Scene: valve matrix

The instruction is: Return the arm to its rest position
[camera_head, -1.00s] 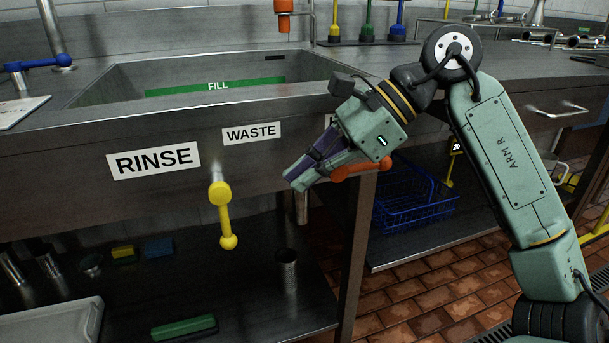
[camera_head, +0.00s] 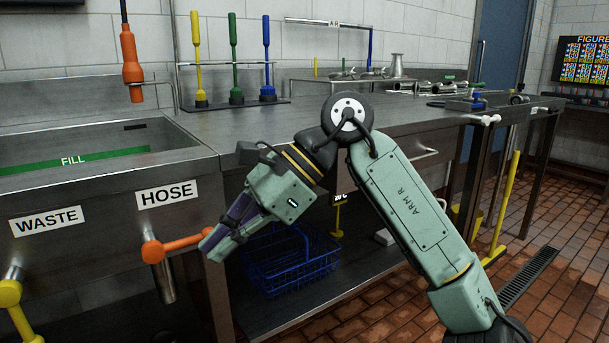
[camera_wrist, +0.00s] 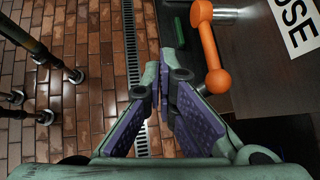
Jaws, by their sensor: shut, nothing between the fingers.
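My gripper (camera_head: 212,243) is shut and empty, at the end of my green arm, which is bent at the elbow and angled down to the left. Its purple-padded fingers also show in the wrist view (camera_wrist: 163,85). The gripper is in front of the sink bench. The orange valve lever (camera_head: 180,246) under the HOSE label (camera_head: 167,195) lies just left of the fingertips in the head view. In the wrist view the orange lever (camera_wrist: 209,58) is right of the fingers, with a gap between.
A yellow valve lever (camera_head: 14,305) is below the WASTE label (camera_head: 46,221). A blue wire basket (camera_head: 290,265) sits on the lower shelf behind my gripper. The steel counter (camera_head: 300,125) runs behind my arm. Open tiled floor (camera_head: 530,285) lies to the right.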

